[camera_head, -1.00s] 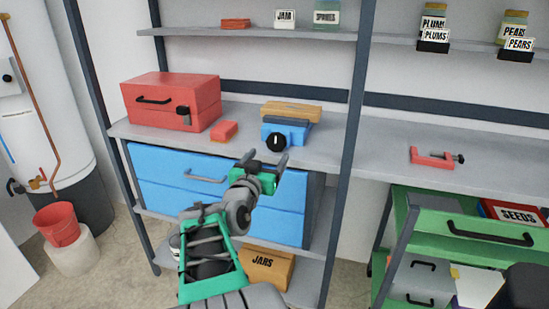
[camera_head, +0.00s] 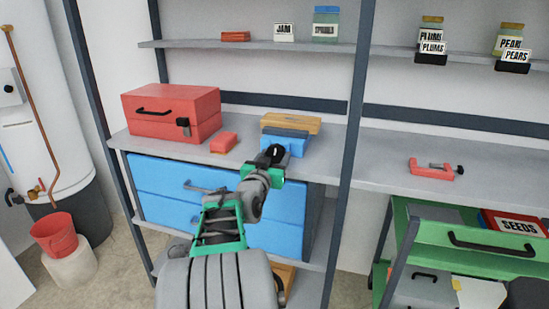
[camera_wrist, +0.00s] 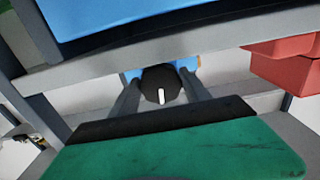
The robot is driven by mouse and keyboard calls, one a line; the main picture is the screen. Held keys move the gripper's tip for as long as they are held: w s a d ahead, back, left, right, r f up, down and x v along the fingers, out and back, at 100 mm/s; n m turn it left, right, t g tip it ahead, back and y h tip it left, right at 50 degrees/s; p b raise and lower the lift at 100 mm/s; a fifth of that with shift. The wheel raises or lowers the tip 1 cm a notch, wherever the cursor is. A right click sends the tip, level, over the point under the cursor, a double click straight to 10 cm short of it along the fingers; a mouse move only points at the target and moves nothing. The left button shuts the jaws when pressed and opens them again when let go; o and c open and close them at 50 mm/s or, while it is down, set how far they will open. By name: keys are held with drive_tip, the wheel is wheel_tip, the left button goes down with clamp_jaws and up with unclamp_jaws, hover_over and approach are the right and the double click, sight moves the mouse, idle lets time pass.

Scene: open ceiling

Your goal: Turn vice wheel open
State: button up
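The blue vice (camera_head: 295,142) sits on the shelf bench near its front edge, with a wooden block (camera_head: 292,121) at its back. Its round black wheel (camera_wrist: 158,82) faces me in the wrist view, with a white mark near upright. In the head view my gripper largely hides the wheel. My gripper (camera_head: 267,160) is in front of the vice. In the wrist view its two fingers stand apart, one on each side of the wheel. I cannot tell whether they touch its rim.
A red toolbox (camera_head: 172,112) and a small red block (camera_head: 223,142) stand left of the vice. Blue drawers (camera_head: 165,180) lie below the bench edge. A dark shelf post (camera_head: 345,160) rises on the right, with a red clamp (camera_head: 431,170) beyond it.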

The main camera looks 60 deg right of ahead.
drive_tip(key=c, duration=0.9)
drive_tip(key=shift+o, duration=0.2)
drive_tip(key=shift+n, duration=0.8)
drive_tip(key=o, duration=1.4)
drive_tip(key=shift+c, duration=0.2)
drive_tip(key=s+a, duration=0.1)
drive_tip(key=a, duration=0.6)
drive_tip(key=shift+s+a, duration=0.15)
drive_tip(key=shift+a, duration=0.25)
